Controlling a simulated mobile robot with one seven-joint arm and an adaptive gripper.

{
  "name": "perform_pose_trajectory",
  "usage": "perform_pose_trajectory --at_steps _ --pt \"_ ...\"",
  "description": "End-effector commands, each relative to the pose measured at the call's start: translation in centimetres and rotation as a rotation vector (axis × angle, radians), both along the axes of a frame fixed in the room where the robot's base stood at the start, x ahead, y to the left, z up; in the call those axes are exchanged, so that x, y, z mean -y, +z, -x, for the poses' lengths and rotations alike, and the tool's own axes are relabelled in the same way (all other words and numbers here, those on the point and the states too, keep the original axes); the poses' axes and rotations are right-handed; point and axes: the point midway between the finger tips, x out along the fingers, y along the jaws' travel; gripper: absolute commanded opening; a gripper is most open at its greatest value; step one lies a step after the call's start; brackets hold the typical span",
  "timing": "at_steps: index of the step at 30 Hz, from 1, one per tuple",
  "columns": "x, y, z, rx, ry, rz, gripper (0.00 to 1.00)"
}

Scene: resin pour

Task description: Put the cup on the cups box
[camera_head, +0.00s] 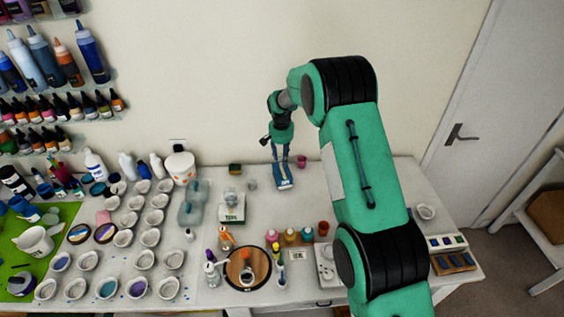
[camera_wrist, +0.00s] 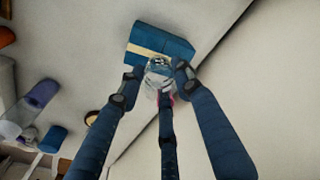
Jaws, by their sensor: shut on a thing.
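My gripper (camera_wrist: 158,85) points down at the back of the table, and its blue fingers are closed around a small clear cup (camera_wrist: 158,68) in the wrist view. Behind the cup in that view is a blue box (camera_wrist: 150,42) with a cream band. In the head view my gripper (camera_head: 281,158) is just over this blue box (camera_head: 284,184); the held cup cannot be made out there. A white and green box (camera_head: 231,215) with lettering stands to the left; which box is the cups box is not clear from the small lettering.
A pink cup (camera_head: 301,161) stands right beside my gripper. Small bottles (camera_head: 290,236) and a round wooden board (camera_head: 247,267) are nearer the front. Several white cups (camera_head: 150,237) fill the left side. The table between the blue box and the bottles is clear.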

Motion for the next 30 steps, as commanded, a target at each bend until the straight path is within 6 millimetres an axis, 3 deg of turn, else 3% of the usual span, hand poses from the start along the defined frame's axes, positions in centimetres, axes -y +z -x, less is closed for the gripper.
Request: perform_pose_trajectory --at_steps 14,25,30 --pt "-0.1 -0.1 -0.6 0.000 0.000 0.000 0.21" --pt "-0.1 -3.1 -0.5 -0.001 0.000 0.000 0.21" --pt "-0.1 -3.5 -0.6 0.000 0.000 0.000 0.21"
